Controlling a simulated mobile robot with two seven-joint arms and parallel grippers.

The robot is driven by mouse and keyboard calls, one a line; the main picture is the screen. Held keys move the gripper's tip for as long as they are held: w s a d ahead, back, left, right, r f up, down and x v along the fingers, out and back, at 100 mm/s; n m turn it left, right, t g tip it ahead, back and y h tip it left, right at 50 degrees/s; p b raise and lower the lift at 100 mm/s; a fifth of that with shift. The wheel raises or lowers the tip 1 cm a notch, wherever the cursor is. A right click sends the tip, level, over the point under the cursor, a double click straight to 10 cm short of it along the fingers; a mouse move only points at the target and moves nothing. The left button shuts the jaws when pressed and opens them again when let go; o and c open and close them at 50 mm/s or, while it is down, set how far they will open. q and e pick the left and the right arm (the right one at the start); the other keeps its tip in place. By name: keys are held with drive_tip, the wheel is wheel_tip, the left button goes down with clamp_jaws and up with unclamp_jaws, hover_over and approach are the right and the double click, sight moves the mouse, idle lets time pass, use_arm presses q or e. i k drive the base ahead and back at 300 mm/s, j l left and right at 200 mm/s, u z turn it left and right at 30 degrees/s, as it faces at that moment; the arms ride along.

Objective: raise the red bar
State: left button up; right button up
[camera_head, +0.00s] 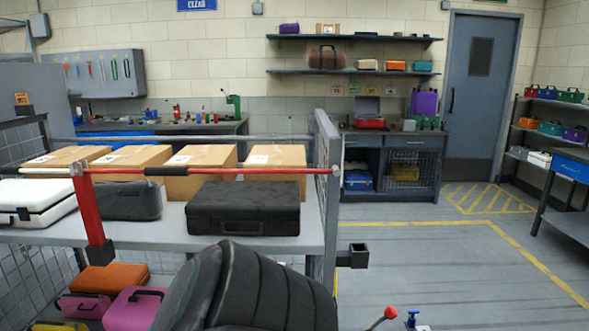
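The red bar (270,171) runs level across the front of the grey shelf unit, in front of the cardboard boxes. It has a black sleeve (195,171) near its middle. Its left end meets a thick red post (88,212) with a silver cap. Its right end reaches just past the grey upright panel (327,200); whether it rests on or is fixed to the panel I cannot tell. Neither of my grippers is in view, and nothing is seen touching the bar.
A black case (243,208) and other cases lie on the shelf (165,236) behind the bar. A black padded seat back (245,290) fills the bottom middle. A red-knobbed lever (390,313) and black bracket (353,256) stand to its right. Floor at right is clear.

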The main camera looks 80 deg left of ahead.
sight(148, 171)
drive_tip(key=u, duration=3.1)
